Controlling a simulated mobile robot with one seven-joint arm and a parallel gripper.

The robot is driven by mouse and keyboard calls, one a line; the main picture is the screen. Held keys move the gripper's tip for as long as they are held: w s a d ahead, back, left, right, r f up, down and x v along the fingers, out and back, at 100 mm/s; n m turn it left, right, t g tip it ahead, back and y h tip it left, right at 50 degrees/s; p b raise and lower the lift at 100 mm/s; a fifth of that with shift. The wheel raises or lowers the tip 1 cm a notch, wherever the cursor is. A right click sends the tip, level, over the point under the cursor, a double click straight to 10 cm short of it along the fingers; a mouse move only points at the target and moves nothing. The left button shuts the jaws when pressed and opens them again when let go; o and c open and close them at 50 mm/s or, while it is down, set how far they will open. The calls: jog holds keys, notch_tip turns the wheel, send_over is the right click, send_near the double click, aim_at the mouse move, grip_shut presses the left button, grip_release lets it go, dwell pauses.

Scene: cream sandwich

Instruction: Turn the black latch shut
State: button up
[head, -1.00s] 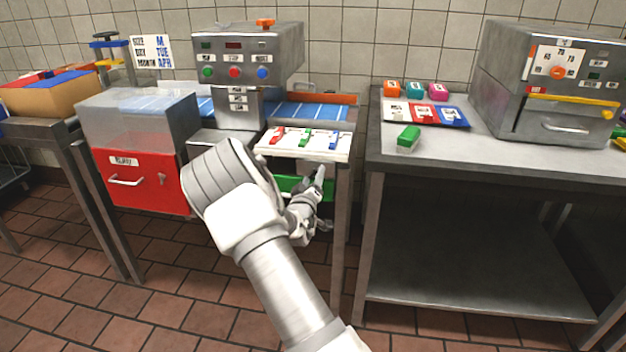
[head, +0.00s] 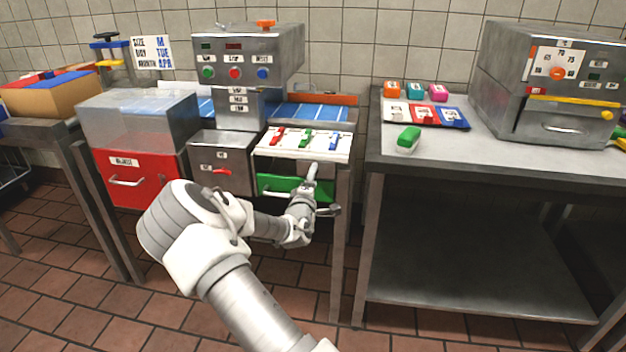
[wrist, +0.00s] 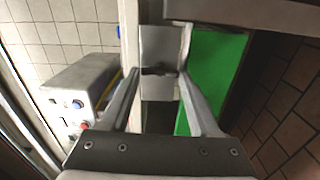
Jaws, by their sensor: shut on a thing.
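The black latch (wrist: 158,70) shows in the wrist view as a small dark bar on a grey plate (wrist: 158,46), beside a green panel. My gripper (wrist: 159,73) has a finger on each side of the latch and is shut on it. In the head view my gripper (head: 313,168) points up in front of the right part of the green drawer front (head: 280,186), under the white panel with coloured switches (head: 300,146). The latch is hidden or too small to make out there. How far it is turned I cannot tell.
A grey box with a red handle (head: 222,165) is left of the green drawer, and a red bin (head: 150,182) further left. The machine's control head (head: 247,58) rises above.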

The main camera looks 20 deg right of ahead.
jog(key=shift+n, duration=0.3)
jog(key=o, duration=1.4)
jog(key=shift+c, duration=0.2)
jog(key=shift+s, duration=0.1)
jog(key=p+v, duration=0.3)
jog(key=v, duration=1.4)
jog(key=shift+s+a, duration=0.1)
jog(key=shift+a, duration=0.05)
